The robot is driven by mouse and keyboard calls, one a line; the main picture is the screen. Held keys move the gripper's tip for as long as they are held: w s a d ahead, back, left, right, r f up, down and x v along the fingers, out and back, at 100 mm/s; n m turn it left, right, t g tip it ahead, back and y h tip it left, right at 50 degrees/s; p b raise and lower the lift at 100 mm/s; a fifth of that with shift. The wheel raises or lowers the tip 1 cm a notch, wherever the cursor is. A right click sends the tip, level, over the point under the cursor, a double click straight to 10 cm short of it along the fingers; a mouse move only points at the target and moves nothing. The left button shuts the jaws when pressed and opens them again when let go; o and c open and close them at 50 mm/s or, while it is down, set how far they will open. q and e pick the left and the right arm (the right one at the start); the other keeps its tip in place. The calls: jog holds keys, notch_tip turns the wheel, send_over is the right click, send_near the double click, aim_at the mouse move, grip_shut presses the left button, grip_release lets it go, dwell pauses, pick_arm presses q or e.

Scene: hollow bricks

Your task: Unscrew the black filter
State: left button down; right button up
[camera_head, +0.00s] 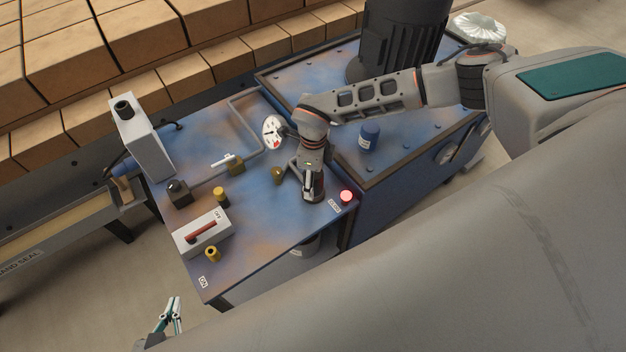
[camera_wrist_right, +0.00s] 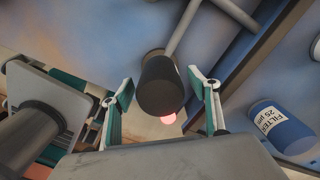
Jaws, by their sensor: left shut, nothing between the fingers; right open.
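The black filter (camera_wrist_right: 160,86) shows in the right wrist view as a dark cylinder at the end of a grey pipe. In the head view I cannot make it out; my right gripper and arm cover that area. My right gripper (camera_head: 312,196) is over the right part of the blue panel. In the right wrist view its two teal fingers (camera_wrist_right: 160,98) are open, one on each side of the black filter, with gaps visible beside it. My left gripper (camera_head: 173,316), with teal fingers, is shut and empty at the lower left of the head view, away from the panel.
The blue panel (camera_head: 255,212) carries a gauge (camera_head: 272,131), a red-handled switch box (camera_head: 202,233), yellow knobs and a lit red lamp (camera_head: 346,196). A blue filter (camera_head: 370,137) stands on the neighbouring surface; its label shows in the wrist view (camera_wrist_right: 281,127). Bricks (camera_head: 140,30) line the back.

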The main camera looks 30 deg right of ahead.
notch_tip(320, 180, up, 12)
jog(key=shift+f, duration=0.25)
jog(key=shift+c, duration=0.2)
